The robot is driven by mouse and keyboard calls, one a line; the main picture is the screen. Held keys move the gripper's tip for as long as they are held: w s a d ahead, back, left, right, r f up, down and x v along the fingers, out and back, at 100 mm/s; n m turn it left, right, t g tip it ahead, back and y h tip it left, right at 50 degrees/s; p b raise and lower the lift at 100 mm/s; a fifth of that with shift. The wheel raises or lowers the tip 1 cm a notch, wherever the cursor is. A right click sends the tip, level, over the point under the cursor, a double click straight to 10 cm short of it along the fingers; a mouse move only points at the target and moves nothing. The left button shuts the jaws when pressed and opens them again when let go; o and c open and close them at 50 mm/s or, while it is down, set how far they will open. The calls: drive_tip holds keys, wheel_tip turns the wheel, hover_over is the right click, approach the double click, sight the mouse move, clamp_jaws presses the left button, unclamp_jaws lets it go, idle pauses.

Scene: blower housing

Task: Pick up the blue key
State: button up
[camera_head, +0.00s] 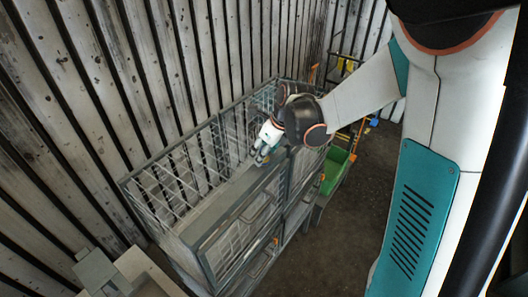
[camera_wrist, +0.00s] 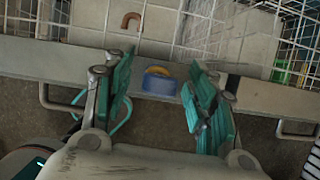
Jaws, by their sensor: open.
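A small blue object (camera_wrist: 160,86), the only blue item that could be the key, lies on the grey rim of the wire cage in the wrist view. An orange-yellow arched part shows behind its blue body, so its outline looks more like a padlock. My gripper (camera_wrist: 158,75) is open, with one teal finger left of the object and one right of it, apart from both sides. The height between fingers and object is hard to judge. In the head view my gripper (camera_head: 260,157) is over the cage, and I cannot make out the blue object there.
The wire-mesh cage (camera_head: 205,228) stands along a corrugated metal wall (camera_head: 110,85). A brown hook-shaped piece (camera_wrist: 131,20) lies inside it. A bar handle (camera_wrist: 60,100) sticks out below the rim. A green bin (camera_head: 335,168) stands right of the cage; the dark floor (camera_head: 335,245) is clear.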

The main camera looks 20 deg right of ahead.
drive_tip(key=c, duration=1.1)
drive_tip(key=shift+r, duration=0.2)
